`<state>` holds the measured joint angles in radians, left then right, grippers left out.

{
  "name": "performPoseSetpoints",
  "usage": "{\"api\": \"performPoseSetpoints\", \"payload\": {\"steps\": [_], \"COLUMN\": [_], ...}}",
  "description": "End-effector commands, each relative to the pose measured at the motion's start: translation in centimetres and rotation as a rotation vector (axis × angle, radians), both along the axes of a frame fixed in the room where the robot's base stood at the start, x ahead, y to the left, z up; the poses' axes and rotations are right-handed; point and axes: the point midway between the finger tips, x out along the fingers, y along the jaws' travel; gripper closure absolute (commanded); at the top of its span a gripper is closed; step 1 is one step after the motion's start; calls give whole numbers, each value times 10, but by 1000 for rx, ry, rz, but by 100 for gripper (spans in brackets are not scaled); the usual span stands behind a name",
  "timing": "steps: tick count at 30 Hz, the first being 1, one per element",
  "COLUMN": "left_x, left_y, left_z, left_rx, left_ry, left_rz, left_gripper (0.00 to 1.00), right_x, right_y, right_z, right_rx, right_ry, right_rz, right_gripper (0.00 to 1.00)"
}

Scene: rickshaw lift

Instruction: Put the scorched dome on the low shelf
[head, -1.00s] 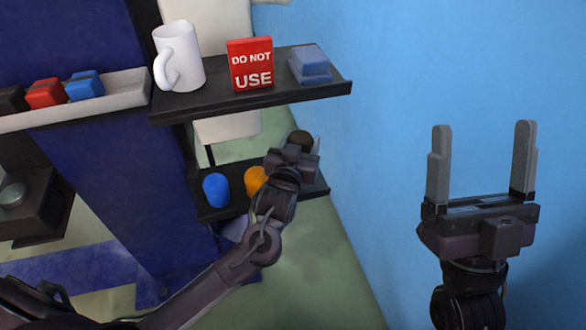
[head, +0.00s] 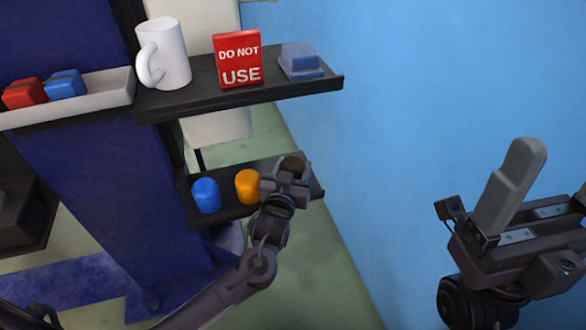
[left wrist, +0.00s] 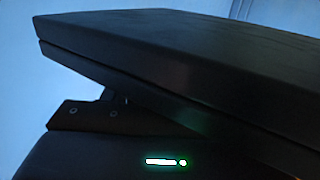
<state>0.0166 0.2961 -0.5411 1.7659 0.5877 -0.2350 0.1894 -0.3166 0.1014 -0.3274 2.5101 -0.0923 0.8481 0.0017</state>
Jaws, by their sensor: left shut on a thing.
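The scorched dome (head: 292,163) is dark brown and shows just past the fingers of my left gripper (head: 288,178) in the head view. That gripper is shut on it, over the right part of the low shelf (head: 226,213). The fingers hide most of the dome's lower part, so I cannot tell whether it touches the shelf. A blue dome-topped piece (head: 206,195) and an orange one (head: 247,187) stand on the shelf to the left. My right gripper (head: 530,205) is open and empty at the right, one finger out of frame.
The upper shelf (head: 190,108) holds a white mug (head: 164,54), a red "DO NOT USE" sign (head: 238,60) and a blue-grey block (head: 300,60). A blue wall (head: 420,120) stands at the right. A dark slab (left wrist: 200,50) fills much of the left wrist view.

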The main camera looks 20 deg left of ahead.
Motion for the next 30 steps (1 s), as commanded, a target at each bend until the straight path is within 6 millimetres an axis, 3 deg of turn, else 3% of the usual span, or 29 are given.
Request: {"api": "performPoseSetpoints", "payload": {"steps": [4, 5, 9, 20, 26, 30], "left_x": [0, 0, 0, 0, -32, -67], "left_y": [0, 0, 0, 0, -2, -3], "left_z": [-3, -3, -3, 2, 3, 5], "left_rx": [0, 0, 0, 1, -1, -1], "left_ry": [1, 1, 1, -1, 5, 7], "left_rz": [0, 0, 0, -1, -2, -1], "left_gripper": [70, 45, 26, 26, 26, 26], "right_x": [0, 0, 0, 0, 0, 0], "right_y": [0, 0, 0, 0, -1, -1], "right_z": [-1, -1, 0, 1, 12, 16], "right_rx": [0, 0, -1, -1, 2, 6], "right_ry": [1, 1, 2, 2, 0, 16], "right_rz": [0, 0, 0, 0, 0, 0], "right_gripper": [22, 22, 22, 22, 22, 22]}}
